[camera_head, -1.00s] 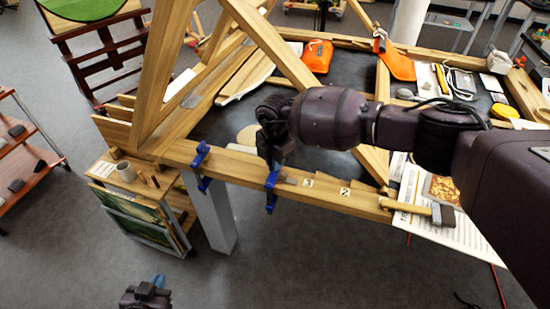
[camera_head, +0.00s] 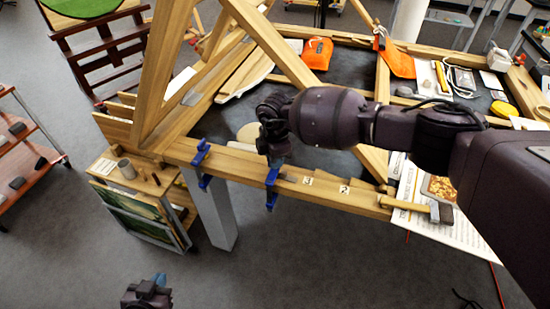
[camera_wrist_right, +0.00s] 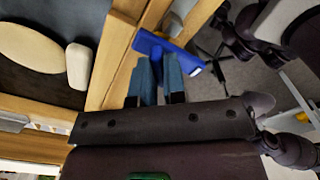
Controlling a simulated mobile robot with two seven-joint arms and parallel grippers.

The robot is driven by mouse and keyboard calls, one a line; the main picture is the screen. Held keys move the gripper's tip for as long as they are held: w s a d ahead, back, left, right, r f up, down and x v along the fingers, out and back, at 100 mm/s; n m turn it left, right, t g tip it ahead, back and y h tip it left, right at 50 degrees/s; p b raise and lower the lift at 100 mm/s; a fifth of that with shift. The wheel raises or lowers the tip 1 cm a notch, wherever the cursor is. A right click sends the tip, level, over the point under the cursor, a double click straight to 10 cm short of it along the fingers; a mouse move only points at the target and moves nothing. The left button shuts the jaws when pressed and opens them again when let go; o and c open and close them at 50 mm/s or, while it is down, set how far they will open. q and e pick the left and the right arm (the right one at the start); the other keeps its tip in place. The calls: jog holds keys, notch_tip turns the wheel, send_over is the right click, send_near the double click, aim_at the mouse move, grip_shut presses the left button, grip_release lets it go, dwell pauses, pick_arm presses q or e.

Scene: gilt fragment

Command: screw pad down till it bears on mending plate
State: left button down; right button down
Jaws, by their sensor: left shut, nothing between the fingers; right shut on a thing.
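Two blue clamps sit on the front wooden beam: a left clamp (camera_head: 203,158) and a right clamp (camera_head: 272,183). My right gripper (camera_head: 274,160) is over the right clamp from above. In the right wrist view its two fingers (camera_wrist_right: 160,78) are shut at the blue clamp (camera_wrist_right: 167,47), on its upper part. The clamp's pad and screw are hidden or too small to tell. A small grey piece (camera_head: 289,178) on the beam beside the right clamp may be the mending plate. My left gripper (camera_head: 147,296) is low at the bottom left, shut and empty, away from the beam.
A mallet (camera_head: 425,209) lies on the beam's right end. Slanted timbers (camera_head: 270,45) rise behind my right gripper. A small shelf unit with a cup (camera_head: 126,168) stands left. Orange pouches (camera_head: 318,54) lie at the back. The floor before the beam is clear.

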jog(key=c, duration=1.2)
grip_release()
jog(key=shift+r, duration=0.15)
notch_tip(320, 180, up, 11)
jog(key=shift+f+b, duration=0.2)
jog(key=shift+b, duration=0.5)
